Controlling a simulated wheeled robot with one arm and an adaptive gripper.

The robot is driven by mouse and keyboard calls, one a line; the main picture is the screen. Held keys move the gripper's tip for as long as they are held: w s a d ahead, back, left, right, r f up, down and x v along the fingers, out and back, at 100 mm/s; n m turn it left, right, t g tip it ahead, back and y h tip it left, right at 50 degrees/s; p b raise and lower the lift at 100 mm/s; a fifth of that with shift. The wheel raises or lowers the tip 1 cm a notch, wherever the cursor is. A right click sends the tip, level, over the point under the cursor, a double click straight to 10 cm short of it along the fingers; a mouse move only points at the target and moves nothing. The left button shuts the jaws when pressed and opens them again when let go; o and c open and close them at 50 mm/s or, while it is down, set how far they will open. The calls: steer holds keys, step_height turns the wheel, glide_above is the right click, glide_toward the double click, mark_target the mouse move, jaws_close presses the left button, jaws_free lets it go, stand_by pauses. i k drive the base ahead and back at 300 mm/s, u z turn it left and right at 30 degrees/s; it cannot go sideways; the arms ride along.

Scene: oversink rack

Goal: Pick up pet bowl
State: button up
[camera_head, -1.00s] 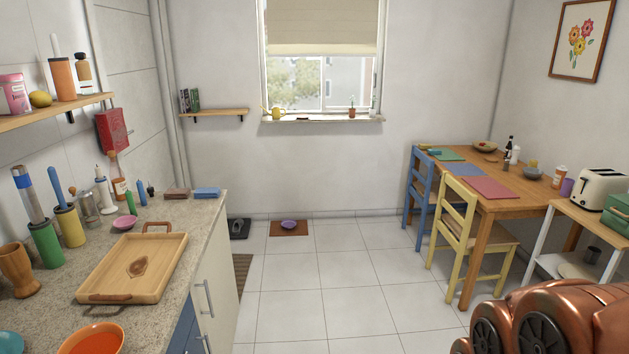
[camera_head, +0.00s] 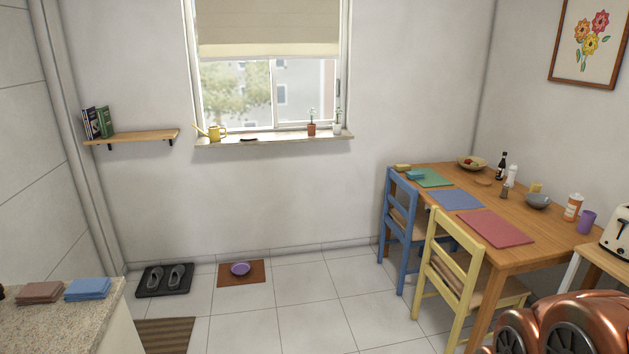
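A small purple pet bowl (camera_head: 240,269) sits on a brown mat (camera_head: 256,279) on the tiled floor, near the far wall below the window. It looks upright; its inside is too small to make out. My gripper is not in this view. Copper-coloured parts of my own arm show at the lower right corner, well apart from the bowl.
Grey slippers on a dark mat (camera_head: 151,281) lie left of the bowl. A striped rug (camera_head: 166,336) lies by the counter end (camera_head: 60,315). A blue chair (camera_head: 391,225), a yellow chair (camera_head: 447,260) and a wooden table (camera_head: 525,240) stand right. The tiles in the middle are clear.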

mark_target(241, 267)
steer(key=u, duration=0.05)
steer(key=i, duration=1.75)
steer(key=u, duration=0.7)
steer(key=i, duration=1.75)
steer(key=u, duration=1.3)
steer(key=i, duration=0.9)
steer(key=u, duration=0.3)
